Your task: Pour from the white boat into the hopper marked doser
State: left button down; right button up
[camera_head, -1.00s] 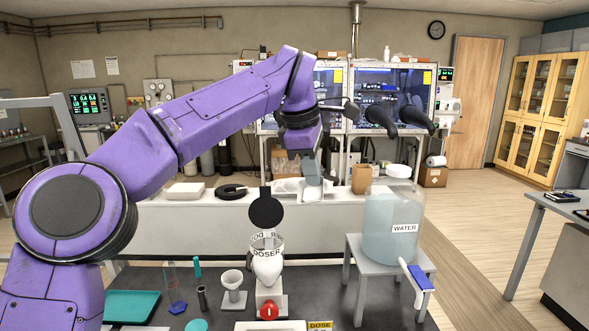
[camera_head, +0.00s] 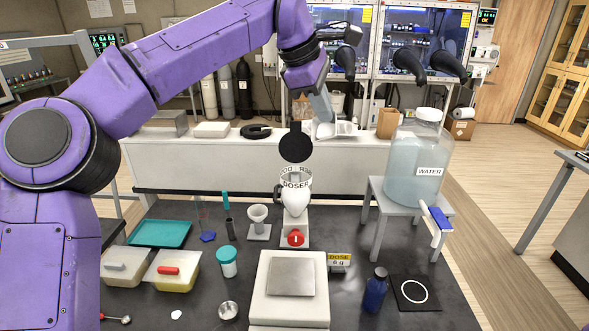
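The hopper marked doser (camera_head: 296,179) is a clear cup on a white feeder with a red knob (camera_head: 295,237), at mid-table. A black round lid (camera_head: 295,148) stands up behind its mouth. My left gripper (camera_head: 322,116) hangs from the purple arm, above and slightly right of the hopper in the picture. It appears shut on the white boat (camera_head: 338,129), which looks tilted to the right; its contents are hidden. The boat is apart from the hopper in the picture. My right gripper is out of view.
A water carboy (camera_head: 414,165) stands on a grey stand at right. A white balance (camera_head: 291,279) sits in front of the doser. A small funnel (camera_head: 258,218), a teal tray (camera_head: 160,233), lidded tubs and a blue bottle (camera_head: 375,290) are around it. A white bench (camera_head: 220,172) lies behind.

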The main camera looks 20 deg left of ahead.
pick_arm(q)
jog(key=shift+a+r+h, duration=0.15)
jog(key=shift+a+h, duration=0.05)
jog(key=shift+h, duration=0.2)
jog(key=shift+s+a+r+m+h, duration=0.2)
jog(key=shift+a+h, duration=0.1)
jog(key=shift+a, duration=0.1)
jog(key=shift+s+a+r+m+h, duration=0.1)
jog(key=shift+a+m+h, duration=0.1)
jog(key=shift+a+h, duration=0.15)
jog(key=shift+a, duration=0.1)
jog(key=shift+a+r+h, duration=0.1)
jog(key=shift+a+h, duration=0.15)
jog(key=shift+d, duration=0.1)
jog(key=shift+s+t+h+b, duration=0.3)
jog(key=shift+t+h+b, duration=0.25)
jog(key=shift+b, duration=1.25)
jog(key=shift+r, duration=0.1)
